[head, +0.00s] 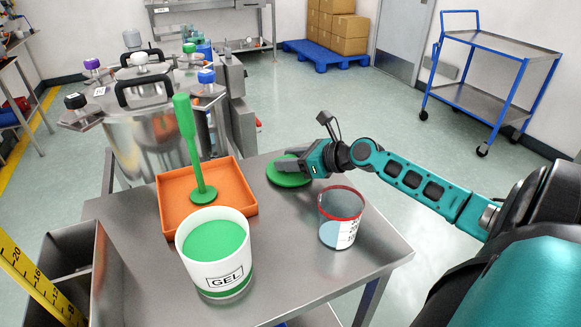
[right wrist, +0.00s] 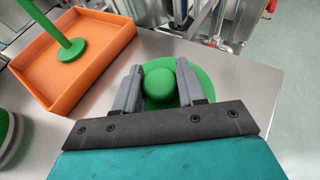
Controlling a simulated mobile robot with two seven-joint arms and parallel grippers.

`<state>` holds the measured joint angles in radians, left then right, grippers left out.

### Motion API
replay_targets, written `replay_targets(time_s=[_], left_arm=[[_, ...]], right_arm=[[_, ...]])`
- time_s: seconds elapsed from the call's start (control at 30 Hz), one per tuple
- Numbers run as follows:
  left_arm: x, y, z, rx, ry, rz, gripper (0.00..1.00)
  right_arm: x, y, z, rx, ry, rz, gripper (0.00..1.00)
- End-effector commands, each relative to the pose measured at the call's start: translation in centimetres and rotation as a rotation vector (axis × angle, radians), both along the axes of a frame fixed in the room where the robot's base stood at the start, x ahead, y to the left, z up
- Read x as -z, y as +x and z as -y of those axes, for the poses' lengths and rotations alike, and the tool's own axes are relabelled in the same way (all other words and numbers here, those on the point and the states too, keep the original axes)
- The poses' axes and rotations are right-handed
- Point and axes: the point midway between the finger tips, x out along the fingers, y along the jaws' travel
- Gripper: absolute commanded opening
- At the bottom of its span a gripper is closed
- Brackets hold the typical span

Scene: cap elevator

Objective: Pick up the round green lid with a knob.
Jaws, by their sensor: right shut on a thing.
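The round green lid (head: 282,174) lies at the back right part of the steel table, to the right of the orange tray. In the right wrist view the lid (right wrist: 205,82) shows its flat green disc and round knob (right wrist: 159,83). My right gripper (head: 287,164) reaches in from the right over the lid. In the right wrist view the right gripper's (right wrist: 160,84) two grey fingers stand on either side of the knob and are shut on it. The lid seems to be at table height; I cannot tell whether it touches the table. My left gripper is not in view.
An orange tray (head: 243,183) holds a green plunger-like tool (head: 188,140). A white GEL tub (head: 218,278) with green contents stands at the front. A clear red-rimmed cup (head: 340,229) stands close below my right forearm. Steel vessels (head: 150,135) stand behind the table.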

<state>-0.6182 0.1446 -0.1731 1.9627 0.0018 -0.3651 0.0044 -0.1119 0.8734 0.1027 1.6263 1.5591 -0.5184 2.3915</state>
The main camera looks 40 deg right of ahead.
Motion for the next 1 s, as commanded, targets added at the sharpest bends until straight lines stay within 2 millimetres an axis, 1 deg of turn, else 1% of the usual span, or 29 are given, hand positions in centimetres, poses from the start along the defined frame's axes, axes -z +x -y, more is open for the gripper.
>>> replay_targets(time_s=[0.07, 0.17, 0.27, 0.37, 0.47, 0.6, 0.7, 0.8, 0.9, 1.0], left_arm=[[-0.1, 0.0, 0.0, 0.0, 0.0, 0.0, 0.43], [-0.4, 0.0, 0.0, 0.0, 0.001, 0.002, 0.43], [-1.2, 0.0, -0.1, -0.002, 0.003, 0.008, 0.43], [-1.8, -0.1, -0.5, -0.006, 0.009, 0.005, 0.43], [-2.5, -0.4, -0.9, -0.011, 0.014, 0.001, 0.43], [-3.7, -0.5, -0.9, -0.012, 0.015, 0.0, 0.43], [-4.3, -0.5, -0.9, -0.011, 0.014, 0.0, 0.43], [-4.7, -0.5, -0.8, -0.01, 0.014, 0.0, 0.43], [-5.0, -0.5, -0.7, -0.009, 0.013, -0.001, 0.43], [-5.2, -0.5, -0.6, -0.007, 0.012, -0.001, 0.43]], right_arm=[[-0.1, 0.0, 0.0, 0.0, 0.0, 0.0, 0.1], [-0.8, 0.0, 0.0, -0.001, -0.001, 0.002, 0.1], [-2.5, 0.0, 0.0, -0.001, -0.003, 0.003, 0.1], [-4.9, 0.0, 0.0, -0.002, -0.004, 0.002, 0.1], [-7.8, 0.0, 0.0, -0.002, -0.004, 0.005, 0.1], [-11.9, 0.0, 0.0, -0.002, -0.005, 0.004, 0.1], [-14.5, 0.0, 0.0, -0.002, -0.003, 0.004, 0.1], [-16.6, 0.0, 0.0, -0.001, -0.003, 0.004, 0.1], [-18.3, 0.0, 0.0, 0.0, -0.002, 0.004, 0.1], [-19.3, 0.0, 0.0, 0.0, -0.001, 0.001, 0.1]])
